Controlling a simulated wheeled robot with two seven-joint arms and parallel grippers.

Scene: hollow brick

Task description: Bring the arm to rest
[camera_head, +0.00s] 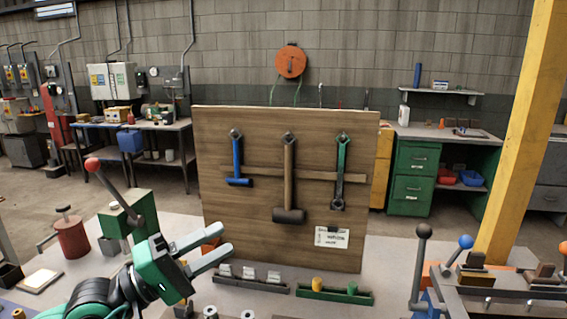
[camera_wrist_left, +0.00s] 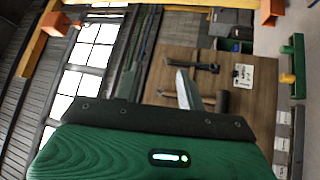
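My left gripper (camera_head: 224,238) is in front of the lower left part of the wooden tool board (camera_head: 230,140) in the head view. Its two grey fingers are apart with nothing between them, pointing right and slightly up. In the left wrist view, the green gripper body fills the bottom and a pale finger shows against the board (camera_wrist_left: 240,130). A blue hammer (camera_head: 238,160), a large wooden-handled hammer (camera_head: 289,180) and a green-handled wrench (camera_head: 341,170) hang on the board. My right gripper is in neither view.
A white label (camera_head: 332,237) is on the board. A green tray (camera_head: 335,295) with yellow and green pegs stands in front, beside a dark rack (camera_head: 250,283). A red can (camera_head: 72,236) stands left. Levers with black (camera_head: 424,230) and blue (camera_head: 466,241) knobs rise at the right.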

